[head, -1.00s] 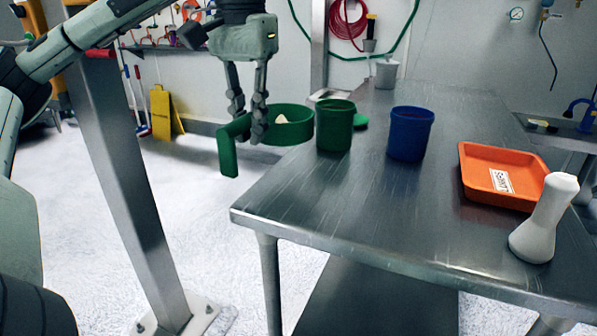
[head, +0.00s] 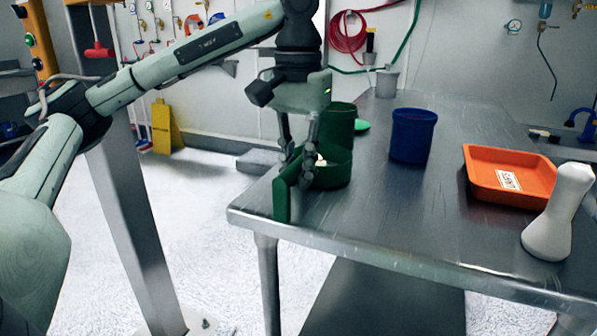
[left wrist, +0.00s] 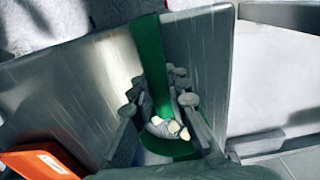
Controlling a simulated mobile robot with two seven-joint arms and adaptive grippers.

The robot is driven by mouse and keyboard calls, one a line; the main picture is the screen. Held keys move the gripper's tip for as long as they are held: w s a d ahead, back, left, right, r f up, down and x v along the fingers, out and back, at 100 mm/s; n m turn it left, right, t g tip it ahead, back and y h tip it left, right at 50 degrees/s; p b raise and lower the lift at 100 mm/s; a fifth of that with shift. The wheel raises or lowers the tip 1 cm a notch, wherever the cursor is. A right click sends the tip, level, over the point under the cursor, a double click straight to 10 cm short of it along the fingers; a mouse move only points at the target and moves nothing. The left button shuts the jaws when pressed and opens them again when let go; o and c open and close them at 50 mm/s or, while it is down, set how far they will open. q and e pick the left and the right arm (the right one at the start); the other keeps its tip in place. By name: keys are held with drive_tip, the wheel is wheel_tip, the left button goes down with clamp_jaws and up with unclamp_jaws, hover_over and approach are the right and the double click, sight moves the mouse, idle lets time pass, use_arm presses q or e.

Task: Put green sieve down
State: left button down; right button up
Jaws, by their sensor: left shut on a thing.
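The green sieve (head: 336,172) is a round dark green pan with a flat upright handle piece (head: 281,199). It is over the left front corner of the steel table, in front of the green cup (head: 341,122). My left gripper (head: 300,180) points down and is shut on the sieve's handle. Pale pieces lie in the sieve. In the left wrist view the sieve (left wrist: 172,148) shows below the fingers with pale lumps in it. I cannot tell whether its base touches the table. My right gripper is not in view.
The steel table (head: 390,215) also carries a blue cup (head: 411,136), an orange tray (head: 478,182) and a white bottle-shaped object (head: 556,215). A green lid (head: 361,126) and a grey cup (head: 386,83) are farther back. The table's front middle is clear.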

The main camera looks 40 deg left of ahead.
use_arm(q)
drive_tip(key=shift+f, duration=0.15)
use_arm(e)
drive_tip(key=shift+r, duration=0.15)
use_arm(q)
drive_tip(key=c, duration=1.5)
unclamp_jaws()
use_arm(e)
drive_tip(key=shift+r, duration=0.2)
use_arm(q)
drive_tip(key=shift+r, duration=0.2)
wheel_tip(320, 180, up, 6)
drive_tip(key=shift+r+p, duration=0.15)
drive_tip(key=shift+p, duration=1.05)
wheel_tip(320, 180, up, 5)
drive_tip(key=shift+p, duration=0.9)
drive_tip(key=shift+r, duration=0.35)
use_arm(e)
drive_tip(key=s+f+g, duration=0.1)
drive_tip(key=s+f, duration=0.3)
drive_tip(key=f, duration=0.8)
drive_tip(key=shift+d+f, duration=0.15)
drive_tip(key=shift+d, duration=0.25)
use_arm(q)
drive_tip(key=shift+s, duration=0.1)
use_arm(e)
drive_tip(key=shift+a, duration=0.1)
